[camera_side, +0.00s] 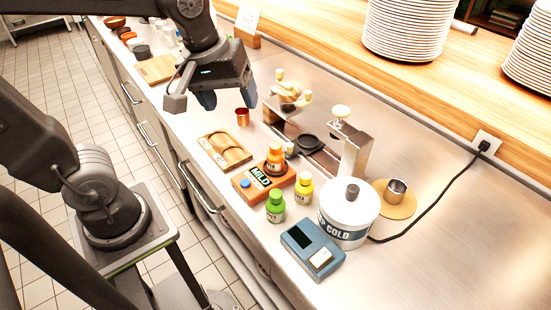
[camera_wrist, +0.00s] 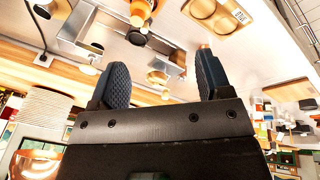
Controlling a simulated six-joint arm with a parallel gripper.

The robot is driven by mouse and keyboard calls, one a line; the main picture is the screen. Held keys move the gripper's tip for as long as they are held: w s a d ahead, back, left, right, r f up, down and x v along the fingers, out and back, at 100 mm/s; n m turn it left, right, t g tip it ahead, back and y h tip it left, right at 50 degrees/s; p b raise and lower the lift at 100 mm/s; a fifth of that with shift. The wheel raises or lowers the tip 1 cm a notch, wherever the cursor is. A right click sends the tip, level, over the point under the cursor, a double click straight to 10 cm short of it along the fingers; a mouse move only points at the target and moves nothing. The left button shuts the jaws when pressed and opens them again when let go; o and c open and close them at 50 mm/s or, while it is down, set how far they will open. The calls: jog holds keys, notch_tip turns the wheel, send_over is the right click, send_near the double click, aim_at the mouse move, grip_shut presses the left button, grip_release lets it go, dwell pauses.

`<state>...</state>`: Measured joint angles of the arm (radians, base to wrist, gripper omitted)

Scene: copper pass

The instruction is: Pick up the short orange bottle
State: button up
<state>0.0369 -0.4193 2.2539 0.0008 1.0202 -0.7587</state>
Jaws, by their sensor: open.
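A yellow bottle (camera_side: 304,190) and a green bottle (camera_side: 275,208) stand nearer the front. My gripper (camera_side: 228,102) is open and empty, in the air above the counter, up and to the left of the orange bottle and apart from it. In the wrist view my gripper's fingers (camera_wrist: 160,62) are spread. An orange bottle-like shape (camera_wrist: 142,10) shows at the top there; I cannot tell for sure which item it is.
A wooden tray with round wells (camera_side: 224,151), a copper cup (camera_side: 243,117) and a metal stand (camera_side: 350,150) are near the bottle. A white COLD tub (camera_side: 348,215) and a blue scale (camera_side: 312,249) stand at the front. Plates (camera_side: 408,30) sit on the back shelf.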

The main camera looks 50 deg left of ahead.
aim_at(276, 145)
jog(key=w+d+f+n+g, duration=0.25)
jog(key=w+n, duration=0.55)
jog(key=n, duration=0.4)
jog(key=shift+g, duration=0.35)
jog(key=f, duration=0.9)
jog(key=shift+w+a, duration=0.2)
jog(key=f, duration=0.4)
jog(key=shift+s+d, duration=0.25)
jog(key=shift+d, duration=0.1)
jog(key=shift+f, duration=0.6)
jog(key=shift+w, duration=0.1)
jog(key=shift+c, duration=0.2)
jog(key=c, duration=0.8)
jog(key=shift+r, duration=0.2)
jog(key=shift+c, duration=0.3)
